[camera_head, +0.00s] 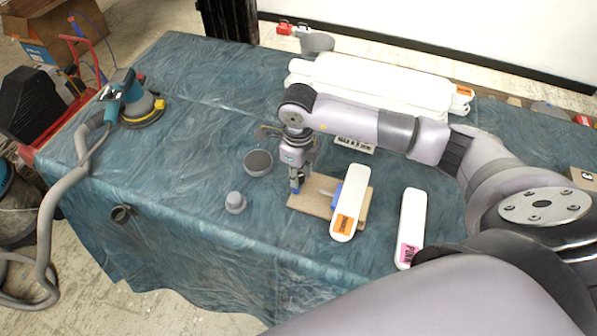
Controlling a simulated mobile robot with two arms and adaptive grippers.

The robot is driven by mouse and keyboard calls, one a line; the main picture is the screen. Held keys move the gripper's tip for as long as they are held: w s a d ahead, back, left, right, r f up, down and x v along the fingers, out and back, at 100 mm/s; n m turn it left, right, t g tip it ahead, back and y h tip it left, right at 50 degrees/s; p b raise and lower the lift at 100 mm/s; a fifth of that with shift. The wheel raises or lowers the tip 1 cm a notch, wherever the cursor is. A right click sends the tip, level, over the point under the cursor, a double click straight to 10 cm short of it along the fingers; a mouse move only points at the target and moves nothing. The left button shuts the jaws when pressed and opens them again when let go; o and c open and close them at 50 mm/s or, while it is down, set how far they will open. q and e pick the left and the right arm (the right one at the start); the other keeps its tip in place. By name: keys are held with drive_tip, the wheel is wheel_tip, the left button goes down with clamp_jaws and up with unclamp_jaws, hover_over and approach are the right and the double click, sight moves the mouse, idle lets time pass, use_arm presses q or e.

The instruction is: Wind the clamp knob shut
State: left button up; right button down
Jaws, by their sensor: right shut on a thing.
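A clamp (337,193) with blue parts sits on a small wooden board (318,212) on the covered table. Its blue knob (295,190) is at the board's left end, mostly hidden by my right gripper (297,182). My right gripper points down and is shut on the knob. A white bar with an orange label (348,200) lies across the board and hides part of the clamp. My left gripper is not in view.
A teal sheet covers the table (200,80). A grey cup (258,162) and a small grey knob-like piece (235,202) stand left of the board. A white bar with a pink label (411,225) lies right. A sander (135,100) is far left.

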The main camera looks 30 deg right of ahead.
drive_tip(key=shift+m+b, duration=0.4)
drive_tip(key=shift+m, duration=2.1)
drive_tip(key=c, duration=1.3)
unclamp_jaws()
wheel_tip(320, 180, up, 12)
